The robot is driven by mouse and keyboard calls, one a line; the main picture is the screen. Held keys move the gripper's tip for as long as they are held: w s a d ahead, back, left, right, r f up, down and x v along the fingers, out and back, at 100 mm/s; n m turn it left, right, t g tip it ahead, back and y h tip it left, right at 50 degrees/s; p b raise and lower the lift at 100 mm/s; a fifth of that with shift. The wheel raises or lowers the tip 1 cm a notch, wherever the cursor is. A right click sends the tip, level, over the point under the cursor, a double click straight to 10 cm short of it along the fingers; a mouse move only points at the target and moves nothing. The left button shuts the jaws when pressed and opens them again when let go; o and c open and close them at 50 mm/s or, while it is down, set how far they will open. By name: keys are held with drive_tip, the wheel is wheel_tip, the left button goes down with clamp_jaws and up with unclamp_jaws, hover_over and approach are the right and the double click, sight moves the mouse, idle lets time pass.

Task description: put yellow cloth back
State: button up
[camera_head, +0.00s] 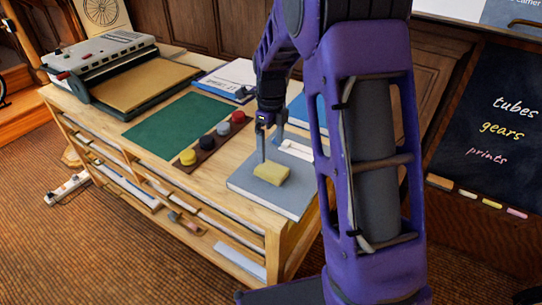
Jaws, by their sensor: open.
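The yellow cloth (271,174) is a small folded block lying on a grey flat board or book (249,187) near the front right corner of the wooden table. My gripper (273,148) points down just above and behind the cloth, with its fingers apart. One finger comes down close to the cloth's far edge; I cannot tell whether it touches. Part of the grey board's right side is hidden behind my purple arm.
A dark strip with several round coloured pieces (205,141) lies left of the grey board, beside a green mat (172,125). A large grey machine (100,62) stands at the table's far left. White papers (228,78) lie at the back.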

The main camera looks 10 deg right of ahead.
drive_tip(key=shift+r, duration=2.4)
